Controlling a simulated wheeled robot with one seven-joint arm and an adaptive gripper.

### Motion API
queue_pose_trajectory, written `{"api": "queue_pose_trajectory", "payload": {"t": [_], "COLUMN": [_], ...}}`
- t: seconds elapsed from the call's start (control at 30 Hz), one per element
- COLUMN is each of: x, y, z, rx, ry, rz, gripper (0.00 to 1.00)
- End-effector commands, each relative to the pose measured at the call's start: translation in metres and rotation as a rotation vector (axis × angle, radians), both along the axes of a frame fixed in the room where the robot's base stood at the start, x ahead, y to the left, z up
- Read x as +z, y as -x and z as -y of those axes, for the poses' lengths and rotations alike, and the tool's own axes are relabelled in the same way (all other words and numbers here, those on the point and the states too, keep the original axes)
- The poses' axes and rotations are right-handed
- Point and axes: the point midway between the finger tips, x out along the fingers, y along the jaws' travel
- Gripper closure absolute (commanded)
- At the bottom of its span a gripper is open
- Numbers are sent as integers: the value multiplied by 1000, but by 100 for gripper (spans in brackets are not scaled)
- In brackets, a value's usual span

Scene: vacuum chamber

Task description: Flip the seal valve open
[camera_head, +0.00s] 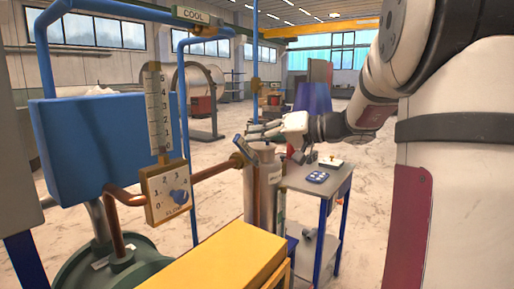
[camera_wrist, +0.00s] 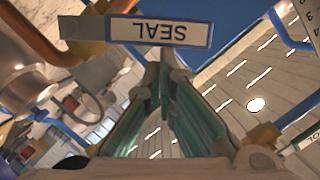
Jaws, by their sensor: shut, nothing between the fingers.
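The seal valve's blue-edged handle plate (camera_head: 244,147) sits at the end of the copper pipe, by a brass fitting, above a grey cylinder. In the wrist view its white SEAL label (camera_wrist: 160,31) reads upside down across the top, just beyond my fingertips. My gripper (camera_head: 256,132) reaches in from the right, just above and beside the plate. In the wrist view my gripper (camera_wrist: 164,62) has its green-padded fingers brought together at the tips, with nothing held. I cannot tell whether the fingertips touch the plate.
A blue box (camera_head: 95,140) with pipes and a brass flow dial (camera_head: 168,192) stands at the left. A yellow box (camera_head: 222,262) is in front. A small grey table (camera_head: 318,180) with a blue item (camera_head: 318,177) stands to the right of the cylinder (camera_head: 265,190).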

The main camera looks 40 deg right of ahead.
Motion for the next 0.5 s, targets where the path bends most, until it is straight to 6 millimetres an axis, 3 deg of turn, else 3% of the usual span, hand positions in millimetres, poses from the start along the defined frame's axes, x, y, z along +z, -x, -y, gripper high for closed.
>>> {"api": "queue_pose_trajectory", "payload": {"t": [0.5], "x": [-17], "y": [7], "z": [-23], "rx": [2], "ry": [275], "rz": [102], "gripper": [100]}}
